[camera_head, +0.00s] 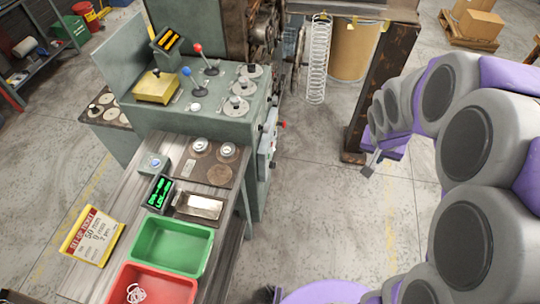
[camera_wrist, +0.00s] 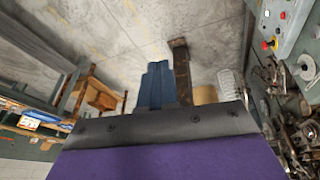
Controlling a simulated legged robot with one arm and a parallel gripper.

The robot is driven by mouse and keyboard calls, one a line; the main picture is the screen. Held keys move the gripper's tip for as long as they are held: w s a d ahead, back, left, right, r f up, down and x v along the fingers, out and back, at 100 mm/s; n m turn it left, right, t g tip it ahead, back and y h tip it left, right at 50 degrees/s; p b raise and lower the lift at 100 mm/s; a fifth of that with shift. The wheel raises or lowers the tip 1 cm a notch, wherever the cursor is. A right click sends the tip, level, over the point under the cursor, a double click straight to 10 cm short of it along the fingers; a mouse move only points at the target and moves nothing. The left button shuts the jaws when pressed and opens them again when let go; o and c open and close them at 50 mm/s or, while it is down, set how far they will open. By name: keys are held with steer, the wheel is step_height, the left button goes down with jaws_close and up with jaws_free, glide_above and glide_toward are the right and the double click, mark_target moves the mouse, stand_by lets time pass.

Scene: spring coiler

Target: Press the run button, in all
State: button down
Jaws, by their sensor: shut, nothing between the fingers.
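The spring coiler (camera_head: 200,120) is a grey-green machine left of centre in the head view. Its control panel (camera_wrist: 292,22) shows at the top right in the wrist view. In the head view the panel's face is seen edge-on, with a red knob (camera_head: 283,124) sticking out. My gripper (camera_head: 369,168) is shut and empty, in the air right of the machine and apart from it. Its closed fingers also show in the wrist view (camera_wrist: 157,85).
A bench with a green bin (camera_head: 209,246), a red bin (camera_head: 120,277) and a yellow-framed sign (camera_head: 92,235) stands at front left. A rusty post (camera_head: 378,90) stands behind my gripper. A hanging spring (camera_head: 318,60) is left of it. The floor between bench and arm is clear.

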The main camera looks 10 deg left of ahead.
steer(key=w+a+f+m+t+y, duration=0.1)
steer(key=w+a+f+t+y, duration=0.15)
steer(key=w+f, duration=0.75)
steer(key=w+a+f+t+y, duration=0.15)
steer(key=w+a+f, duration=0.25)
steer(key=w+f, duration=0.6)
steer(key=a+f+m+y, duration=0.1)
steer(key=a+f+y, duration=0.2)
steer(key=a+f, duration=0.3)
steer(key=a+f+m+y+b, duration=0.1)
steer(key=a+f+y, duration=0.3)
steer(key=f, duration=0.7)
steer(key=shift+a+y+b, duration=0.3)
steer(key=shift+a, duration=0.9)
steer(key=shift+w+a, duration=0.1)
steer(key=a+b, duration=0.3)
steer(key=a, duration=0.5)
steer(key=shift+w+a, duration=0.15)
steer(key=shift+a, duration=0.2)
